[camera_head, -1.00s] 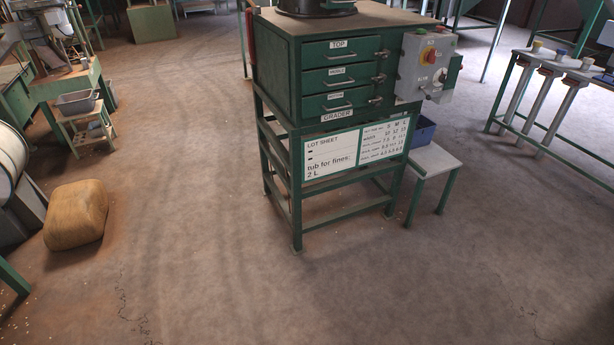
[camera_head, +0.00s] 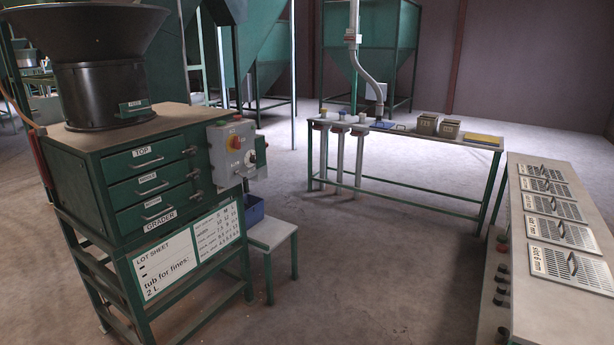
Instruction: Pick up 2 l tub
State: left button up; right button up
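No 2 l tub can be made out for certain. A lot sheet (camera_head: 181,253) on the front of the green grader (camera_head: 148,185) reads "tub for fines: 2 L". Two small brownish box-shaped containers (camera_head: 427,124) (camera_head: 448,129) stand on the long table at the back; their size markings cannot be read. Neither of my grippers is in view.
The long green-legged table (camera_head: 405,133) also holds upright tubes with coloured caps and a yellow flat item (camera_head: 483,139). A bench (camera_head: 525,290) with several slotted plates stands at the right. The floor (camera_head: 385,275) between grader and bench is clear.

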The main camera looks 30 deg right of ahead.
aim_at(427, 124)
jog(key=z, duration=1.85)
